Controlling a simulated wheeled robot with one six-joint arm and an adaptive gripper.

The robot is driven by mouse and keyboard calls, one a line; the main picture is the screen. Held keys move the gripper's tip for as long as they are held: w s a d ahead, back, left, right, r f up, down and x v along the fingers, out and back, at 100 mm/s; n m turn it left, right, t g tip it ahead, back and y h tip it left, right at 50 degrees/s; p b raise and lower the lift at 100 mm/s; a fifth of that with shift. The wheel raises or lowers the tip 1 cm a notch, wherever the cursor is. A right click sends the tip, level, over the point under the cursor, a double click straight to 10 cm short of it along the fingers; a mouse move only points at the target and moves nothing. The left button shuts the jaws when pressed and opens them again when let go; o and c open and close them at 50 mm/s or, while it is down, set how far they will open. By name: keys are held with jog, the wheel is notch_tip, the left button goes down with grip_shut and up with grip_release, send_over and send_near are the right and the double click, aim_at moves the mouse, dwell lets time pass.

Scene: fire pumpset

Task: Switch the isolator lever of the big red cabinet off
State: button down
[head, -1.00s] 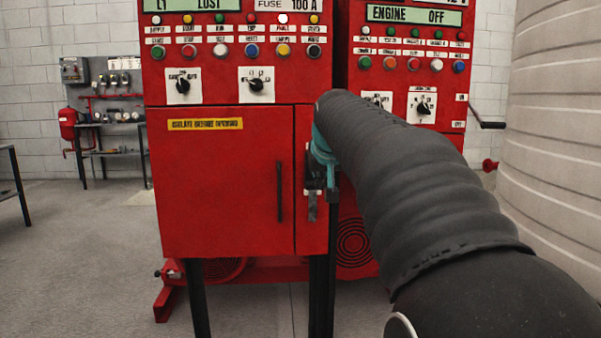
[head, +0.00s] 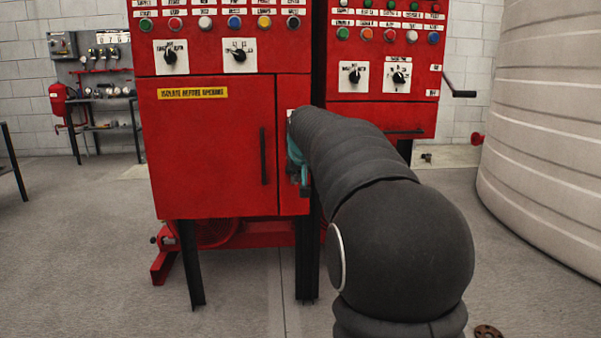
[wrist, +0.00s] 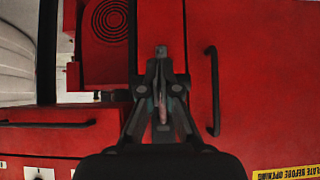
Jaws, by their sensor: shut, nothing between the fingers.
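The big red cabinet (head: 205,150) stands in front of me, with a yellow "isolate before opening" label and a black door handle (head: 264,156). Its isolator is on the narrow panel right of the door, mostly hidden behind my arm. In the wrist view, a short grey tip, seemingly the isolator lever (wrist: 161,51), shows just beyond my fingertips. My gripper (wrist: 161,82) is shut and empty, close in front of the lever; I cannot tell whether they touch. In the head view, only a teal part of my gripper (head: 296,166) shows beside my dark arm.
A second red cabinet (head: 380,118) stands to the right, with a crank handle (head: 460,93) sticking out. A large pale ribbed tank (head: 550,130) fills the right side. A bench with gauges (head: 105,100) is at the back left. The floor in front is mostly clear.

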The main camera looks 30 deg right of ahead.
dwell(0.5)
jog(key=s+a, duration=0.4)
jog(key=s, duration=0.8)
jog(key=shift+s+a, duration=0.15)
jog(key=shift+a, duration=0.15)
jog(key=s+a+f+g, duration=0.1)
jog(key=s+f+g, duration=0.15)
jog(key=f, duration=0.35)
jog(key=s+a+f+n+y+p, duration=0.1)
jog(key=s+a+p, duration=0.1)
jog(key=s+a, duration=0.3)
jog(key=s+a+f+n+y+p, duration=0.1)
jog(key=s+a+p, duration=0.2)
jog(key=s, duration=0.8)
jog(key=s+a+f+n+y+p, duration=0.1)
jog(key=s+a+n+p, duration=0.1)
jog(key=s+a, duration=0.5)
jog(key=shift+s+p, duration=0.45)
jog(key=shift+s, duration=0.05)
jog(key=shift+g, duration=0.25)
